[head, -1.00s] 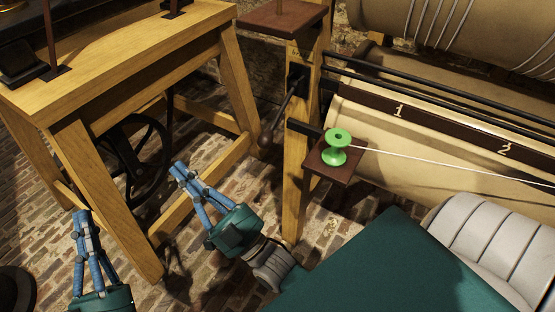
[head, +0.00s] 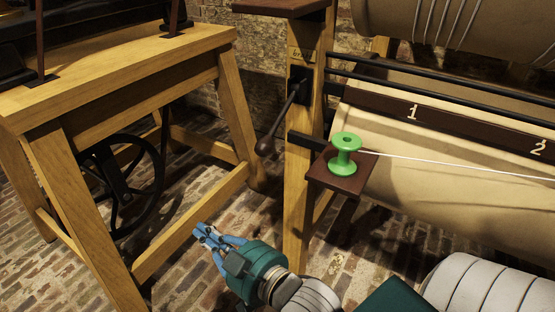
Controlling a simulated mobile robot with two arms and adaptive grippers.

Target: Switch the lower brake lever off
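A dark brake lever (head: 282,119) hangs from its pivot on the wooden post (head: 299,150) and slants down to the left, ending in a rounded knob. It is the only such lever in view, and I cannot tell its setting by itself. My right gripper (head: 203,233) is low, below and left of the lever's knob, well apart from it. Its blue fingers are together at the tips with nothing seen between them. My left gripper is out of the frame.
A green spool (head: 345,156) sits on a small brown shelf (head: 349,186), with a white cord running right past the cylinder (head: 450,200). A wooden table (head: 150,73) with a black wheel (head: 124,185) beneath stands left. Brick floor lies between table and post.

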